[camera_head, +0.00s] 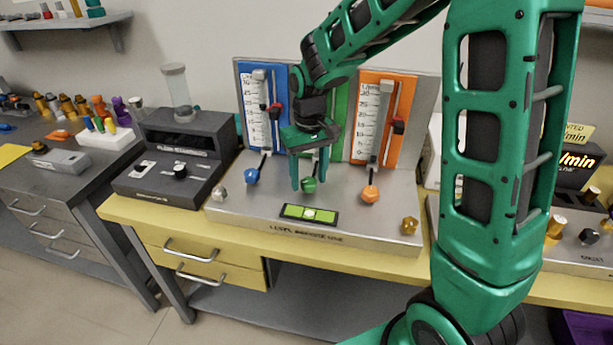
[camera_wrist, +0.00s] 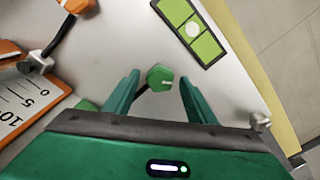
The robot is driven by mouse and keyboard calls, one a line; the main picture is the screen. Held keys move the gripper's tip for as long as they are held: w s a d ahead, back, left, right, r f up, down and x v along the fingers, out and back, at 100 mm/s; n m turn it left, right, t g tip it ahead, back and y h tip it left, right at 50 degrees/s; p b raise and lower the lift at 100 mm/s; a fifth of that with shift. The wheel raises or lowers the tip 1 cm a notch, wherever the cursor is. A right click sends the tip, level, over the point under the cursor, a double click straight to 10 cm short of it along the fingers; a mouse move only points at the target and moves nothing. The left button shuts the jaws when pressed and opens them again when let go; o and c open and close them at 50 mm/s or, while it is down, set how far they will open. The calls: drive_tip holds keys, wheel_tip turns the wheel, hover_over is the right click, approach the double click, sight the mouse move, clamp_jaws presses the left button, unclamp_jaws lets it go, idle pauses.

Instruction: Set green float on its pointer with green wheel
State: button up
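The green wheel (camera_head: 309,185) is a small knob on the front of the metal level stand. My gripper (camera_head: 309,186) is open, pointing down, with one finger on each side of the wheel. In the wrist view the green wheel (camera_wrist: 159,76) lies between the fingertips (camera_wrist: 160,84), with a gap on both sides. The green panel (camera_head: 341,118) behind it is mostly covered by my arm and gripper. Its scale, float and pointer are hidden, so I cannot tell the float's height.
The blue panel (camera_head: 245,68) with its blue wheel (camera_head: 251,176) is at left. The orange panel (camera_head: 404,88) with its orange wheel (camera_head: 370,194) is at right. A green bubble level (camera_head: 310,214) lies in front. A dark box (camera_head: 168,180) stands at left.

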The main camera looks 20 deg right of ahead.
sight(309, 180)
wheel_tip(309, 180, up, 11)
drive_tip(key=shift+f, duration=0.15)
idle(0.5)
drive_tip(key=shift+w, duration=0.1)
drive_tip(key=s+d+m, duration=0.4)
drive_tip(key=s+d, duration=0.9)
drive_tip(key=s, duration=0.1)
drive_tip(key=s+d+f+m, duration=0.1)
drive_tip(key=s+d+f, duration=0.1)
drive_tip(key=s, duration=0.5)
drive_tip(key=s+d+f+m, duration=0.1)
drive_tip(key=s+d+m, duration=0.1)
drive_tip(key=s, duration=0.6)
drive_tip(key=shift+f, duration=0.35)
